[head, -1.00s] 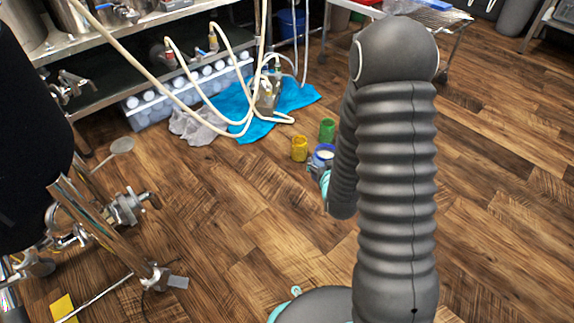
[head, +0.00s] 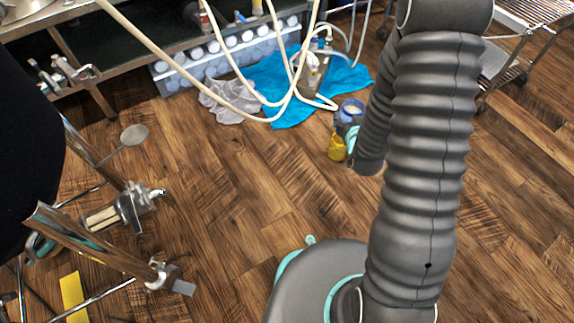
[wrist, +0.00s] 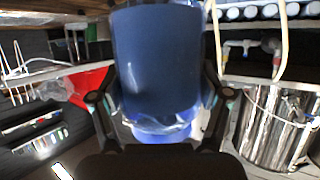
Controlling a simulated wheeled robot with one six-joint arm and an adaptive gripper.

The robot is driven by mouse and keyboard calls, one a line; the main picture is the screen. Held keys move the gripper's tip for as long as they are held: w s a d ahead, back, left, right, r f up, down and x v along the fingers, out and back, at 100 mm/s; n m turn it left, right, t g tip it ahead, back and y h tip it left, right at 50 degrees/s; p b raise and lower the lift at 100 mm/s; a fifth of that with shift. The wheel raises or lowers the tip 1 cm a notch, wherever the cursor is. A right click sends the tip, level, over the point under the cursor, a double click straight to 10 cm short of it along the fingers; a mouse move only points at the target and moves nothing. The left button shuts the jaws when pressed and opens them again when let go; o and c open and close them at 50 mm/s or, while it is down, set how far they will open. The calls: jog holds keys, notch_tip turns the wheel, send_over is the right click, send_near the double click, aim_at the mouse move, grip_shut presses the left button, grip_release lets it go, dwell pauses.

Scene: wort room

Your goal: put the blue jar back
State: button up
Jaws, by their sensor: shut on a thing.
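The blue jar (head: 350,111) is held upright in my gripper, which is mostly hidden by my arm in the head view. In the wrist view the blue jar (wrist: 158,60) fills the middle, with a finger of my gripper (wrist: 162,101) shut against each side. In the head view the jar appears raised off the floor. The yellow jar (head: 337,149) stands on the wooden floor, just below the blue jar in the picture. The green jar is not visible now.
A blue cloth (head: 282,92) and a grey cloth (head: 228,103) lie under pale hoses (head: 243,106) by a steel bench. A metal stand with valves (head: 130,207) is at left, a wire rack (head: 530,14) at upper right. The middle floor is clear.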

jog(key=f, duration=0.1)
jog(key=w+a+f+n+y, duration=0.1)
jog(key=f+n+y, duration=0.1)
jog(key=shift+w+a+f, duration=0.1)
jog(key=shift+w+a, duration=0.2)
jog(key=shift+a, duration=0.05)
jog(key=s+a+f+n+g+y, duration=0.2)
jog(key=s+f+n+g+y, duration=0.1)
jog(key=f+n+y, duration=0.3)
jog(key=s+a+f+n+g+y, duration=0.2)
jog(key=s+f+n+g+y, duration=0.15)
jog(key=f, duration=0.35)
jog(key=shift+m+h, duration=0.25)
jog(key=shift+w+a+f+b, duration=0.4)
jog(key=shift+w+a+f, duration=0.3)
jog(key=shift+a+f, duration=1.15)
jog(key=shift+w+a+f+b, duration=0.35)
jog(key=shift+w+a+f, duration=0.35)
jog(key=shift+a+f, duration=1.15)
jog(key=shift+w+a+f+b, duration=0.4)
jog(key=shift+w+a+f, duration=0.3)
jog(key=shift+a+f, duration=1.15)
jog(key=shift+d+f, duration=0.15)
jog(key=shift+f, duration=0.1)
jog(key=o, duration=1.4)
